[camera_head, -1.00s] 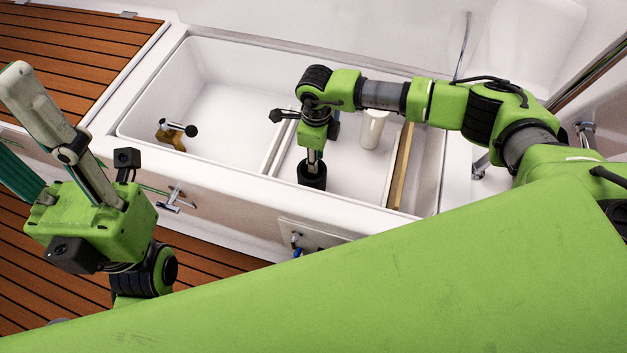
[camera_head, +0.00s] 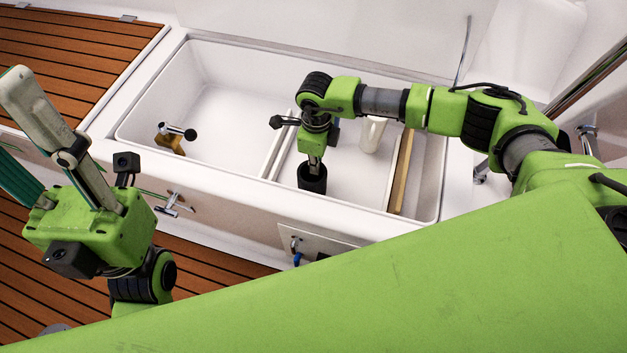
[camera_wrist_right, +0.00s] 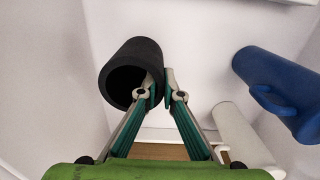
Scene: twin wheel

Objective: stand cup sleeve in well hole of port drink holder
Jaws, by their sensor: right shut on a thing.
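The black cup sleeve (camera_head: 312,178) is a short open tube, held in the right-hand part of the white locker. My right gripper (camera_head: 315,160) is shut on its wall. In the right wrist view the sleeve (camera_wrist_right: 130,72) leans to the left of the closed fingertips (camera_wrist_right: 158,88), its open end facing the camera. I cannot tell whether its far end touches the locker. My left gripper (camera_head: 12,122) stands at the left edge with its fingers spread wide, empty. I cannot make out the port drink holder or its well hole in these views.
A white cylinder (camera_head: 373,135) stands right of my right gripper. The wrist view also shows a blue mug-like object (camera_wrist_right: 283,85). A divider (camera_head: 276,145), a wooden strip (camera_head: 401,170) and the locker rim (camera_head: 370,222) bound the space. The left compartment (camera_head: 230,115) is mostly clear.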

